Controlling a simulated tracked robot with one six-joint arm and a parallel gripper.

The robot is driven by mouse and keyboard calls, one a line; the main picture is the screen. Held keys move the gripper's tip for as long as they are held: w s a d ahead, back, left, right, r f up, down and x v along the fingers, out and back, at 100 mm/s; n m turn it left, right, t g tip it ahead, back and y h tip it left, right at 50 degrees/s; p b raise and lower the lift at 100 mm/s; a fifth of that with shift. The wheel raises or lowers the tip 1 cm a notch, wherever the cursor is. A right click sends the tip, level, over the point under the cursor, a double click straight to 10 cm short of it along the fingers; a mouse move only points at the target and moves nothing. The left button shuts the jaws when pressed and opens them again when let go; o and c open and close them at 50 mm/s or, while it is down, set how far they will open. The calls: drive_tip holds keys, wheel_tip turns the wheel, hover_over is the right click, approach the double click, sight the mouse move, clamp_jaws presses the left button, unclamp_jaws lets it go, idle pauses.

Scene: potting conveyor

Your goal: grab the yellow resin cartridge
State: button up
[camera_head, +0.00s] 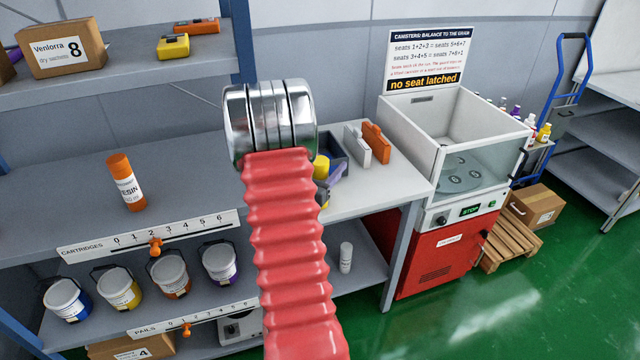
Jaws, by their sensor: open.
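A small yellow cylinder (321,167) shows beside the dark bin (334,146) on the bench, partly hidden by my arm. I cannot tell whether it is a resin cartridge. An orange-capped cartridge (127,182) labelled RESIN stands upright on the middle shelf at the left; it is orange, not yellow. My red ribbed arm rises through the middle of the picture and ends in a metal wrist. The jaws of my gripper do not show, and nothing held can be seen.
A cartridge scale strip (150,236) runs along the shelf edge, with several pails below. A yellow device (173,46) lies on the upper shelf. Grey and orange upright objects (376,142) stand on the bench. A red-based machine (440,250) stands right. Green floor is open in front.

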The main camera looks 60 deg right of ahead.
drive_tip(key=c, duration=1.4)
